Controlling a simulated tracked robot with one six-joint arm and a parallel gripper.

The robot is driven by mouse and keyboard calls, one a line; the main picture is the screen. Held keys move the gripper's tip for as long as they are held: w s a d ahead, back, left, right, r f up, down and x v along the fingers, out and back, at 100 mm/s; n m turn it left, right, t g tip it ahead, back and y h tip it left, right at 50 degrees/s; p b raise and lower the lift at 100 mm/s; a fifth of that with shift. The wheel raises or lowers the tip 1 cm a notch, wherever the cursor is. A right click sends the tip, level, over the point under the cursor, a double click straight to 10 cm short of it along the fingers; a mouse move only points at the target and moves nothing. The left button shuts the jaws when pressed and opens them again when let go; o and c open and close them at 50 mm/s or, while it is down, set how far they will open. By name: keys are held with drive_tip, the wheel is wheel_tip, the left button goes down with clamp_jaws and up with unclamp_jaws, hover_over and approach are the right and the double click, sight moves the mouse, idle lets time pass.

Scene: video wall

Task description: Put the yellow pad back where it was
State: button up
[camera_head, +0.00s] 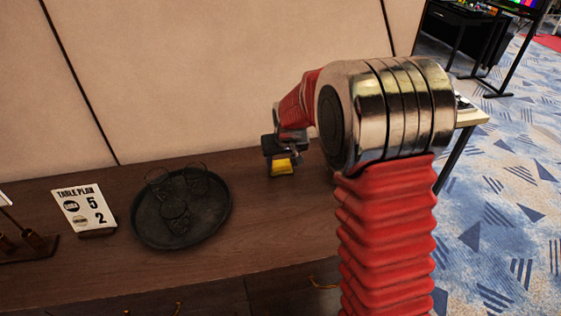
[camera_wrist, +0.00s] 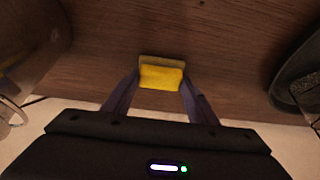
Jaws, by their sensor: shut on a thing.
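The yellow pad (camera_head: 282,167) is at the end of my gripper (camera_head: 281,158), over the brown wooden tabletop in the head view. In the wrist view the yellow pad (camera_wrist: 161,76) sits between the two fingertips of my gripper (camera_wrist: 160,80), which is shut on it. The pad has a bright yellow face and a duller tan edge. I cannot tell whether the pad touches the wood or hangs just above it. My arm hides the tabletop to the right of the gripper in the head view.
A round dark tray (camera_head: 225,222) with several dark rings or glasses stands left of my gripper. A "Table Plan" sign (camera_head: 85,211) stands further left. A beige wall (camera_head: 220,70) rises behind. Bare wood (camera_head: 275,225) lies in front of the pad.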

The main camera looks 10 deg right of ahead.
drive_tip(key=shift+f, duration=0.1)
drive_tip(key=o, duration=1)
drive_tip(key=v, duration=1.2)
